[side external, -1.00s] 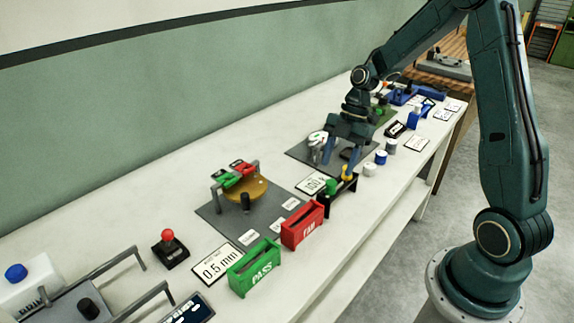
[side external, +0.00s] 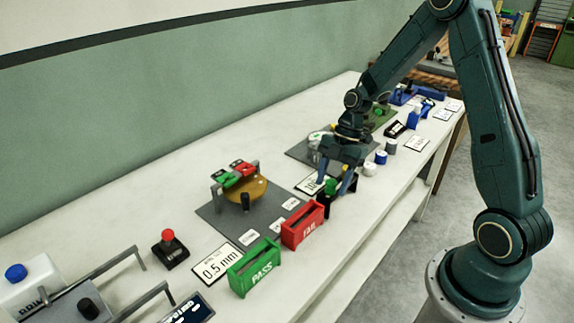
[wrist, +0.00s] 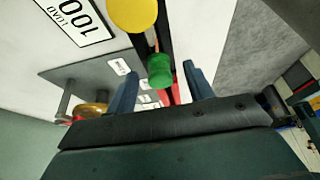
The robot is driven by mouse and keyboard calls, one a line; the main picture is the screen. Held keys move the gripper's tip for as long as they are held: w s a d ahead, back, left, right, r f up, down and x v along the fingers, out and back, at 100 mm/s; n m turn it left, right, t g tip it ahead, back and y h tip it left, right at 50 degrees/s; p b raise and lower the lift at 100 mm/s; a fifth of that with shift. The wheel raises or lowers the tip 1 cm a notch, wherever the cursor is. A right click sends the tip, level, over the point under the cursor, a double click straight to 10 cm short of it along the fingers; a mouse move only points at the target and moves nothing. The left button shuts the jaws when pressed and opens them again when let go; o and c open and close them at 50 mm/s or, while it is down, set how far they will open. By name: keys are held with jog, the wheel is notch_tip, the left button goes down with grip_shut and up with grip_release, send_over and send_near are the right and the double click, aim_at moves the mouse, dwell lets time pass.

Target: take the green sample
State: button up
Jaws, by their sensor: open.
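The green sample (side external: 331,186) is a small green cylinder standing at a narrow black rack behind the red FAIL box. It also shows in the wrist view (wrist: 159,71), between my two blue fingers in the picture. My gripper (side external: 337,183) is open and points down over the rack, with its fingertips close to the green sample. In the wrist view my gripper (wrist: 160,76) has a finger on each side of the green sample, with visible gaps. I cannot tell how far the fingertips reach down beside it. A yellow sample (wrist: 132,14) stands on the same rack.
The red FAIL box (side external: 303,226) and green PASS box (side external: 254,267) stand along the bench's front edge. A "100" load card (wrist: 75,20) lies beside the rack. A grey mat with a gold disc (side external: 246,190) is to the left. White and blue pots (side external: 369,169) stand to the right.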

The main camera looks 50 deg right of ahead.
dwell(0.3)
jog(key=c, duration=1.1)
jog(key=shift+o, duration=0.2)
jog(key=shift+r, duration=0.15)
notch_tip(320, 180, up, 20)
dwell(0.4)
